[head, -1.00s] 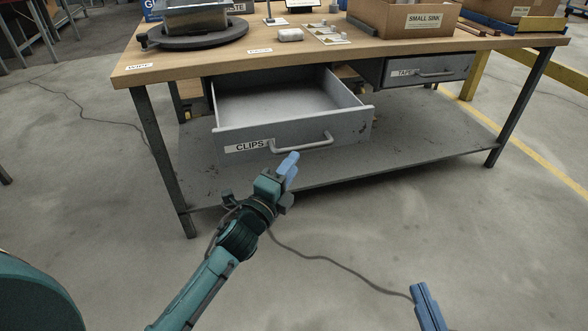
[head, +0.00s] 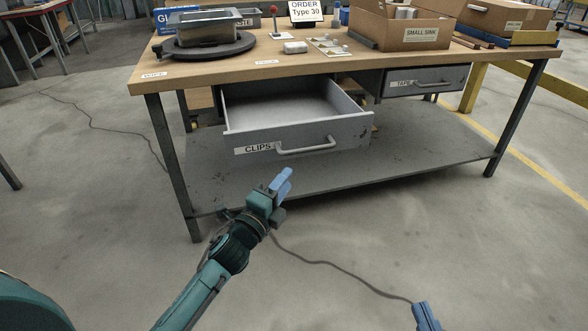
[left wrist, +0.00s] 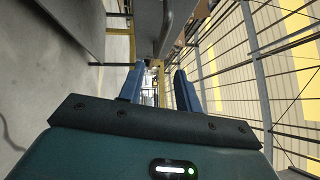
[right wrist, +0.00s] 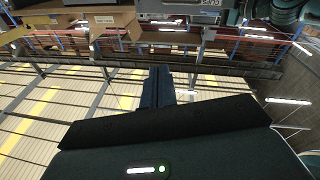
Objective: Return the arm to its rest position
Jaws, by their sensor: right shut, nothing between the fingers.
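My left arm comes in from the lower left of the head view. Its blue-fingered gripper (head: 282,183) is in front of and below the open CLIPS drawer (head: 300,141), apart from the drawer handle (head: 306,146). In the left wrist view, the left gripper's fingers (left wrist: 159,85) stand apart with nothing between them. My right gripper (head: 428,316) shows only at the bottom edge of the head view, over the floor. In the right wrist view, its fingers (right wrist: 157,86) are together and empty.
The workbench (head: 170,78) carries a dark turntable (head: 205,49) with a metal sink, an open SMALL SINK carton (head: 410,30) and small parts. The TAPE drawer (head: 426,80) looks shut. A lower shelf (head: 420,140) spans the legs. The floor in front is clear except a cable (head: 340,270).

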